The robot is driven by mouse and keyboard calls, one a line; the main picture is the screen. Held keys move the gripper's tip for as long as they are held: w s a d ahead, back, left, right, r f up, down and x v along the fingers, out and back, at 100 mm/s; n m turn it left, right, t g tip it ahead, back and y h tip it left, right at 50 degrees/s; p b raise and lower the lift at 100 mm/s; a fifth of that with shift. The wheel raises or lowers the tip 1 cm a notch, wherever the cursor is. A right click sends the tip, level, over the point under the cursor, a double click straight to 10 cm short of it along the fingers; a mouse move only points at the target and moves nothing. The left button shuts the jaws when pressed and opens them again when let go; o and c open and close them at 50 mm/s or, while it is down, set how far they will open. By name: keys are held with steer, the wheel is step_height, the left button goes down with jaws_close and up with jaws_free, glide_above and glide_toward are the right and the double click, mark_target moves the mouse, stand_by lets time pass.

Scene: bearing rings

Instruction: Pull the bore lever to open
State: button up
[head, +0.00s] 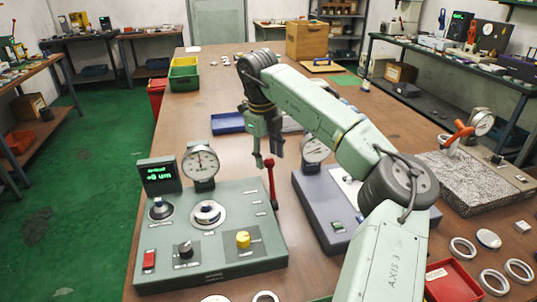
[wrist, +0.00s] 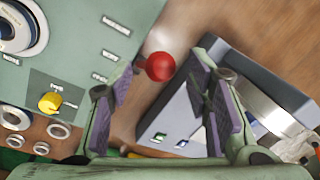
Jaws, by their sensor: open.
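The lever is a red rod (head: 272,190) with a round red knob (head: 269,163). It stands nearly upright at the right edge of the pale green gauge console (head: 230,215). In the wrist view the red knob (wrist: 160,66) lies just beyond and between the fingertips of my gripper (wrist: 160,88). The fingers are spread, with purple pads facing each other, and nothing is held. In the head view my gripper (head: 267,150) points down just above the knob. I cannot tell whether the left finger touches the knob. The labels beside the lever are too small to read.
The console also carries a green digital display (head: 159,176), a dial gauge (head: 201,162) and a yellow knob (head: 243,239). A grey-blue fixture (head: 316,210) with another dial stands close on the right. A blue tray (head: 228,123) lies behind. Rings and a red tray (head: 452,283) lie front right.

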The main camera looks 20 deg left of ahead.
steer(key=shift+w+f, duration=0.1)
steer(key=shift+f, duration=0.65)
steer(key=shift+c, duration=0.4)
jaws_close()
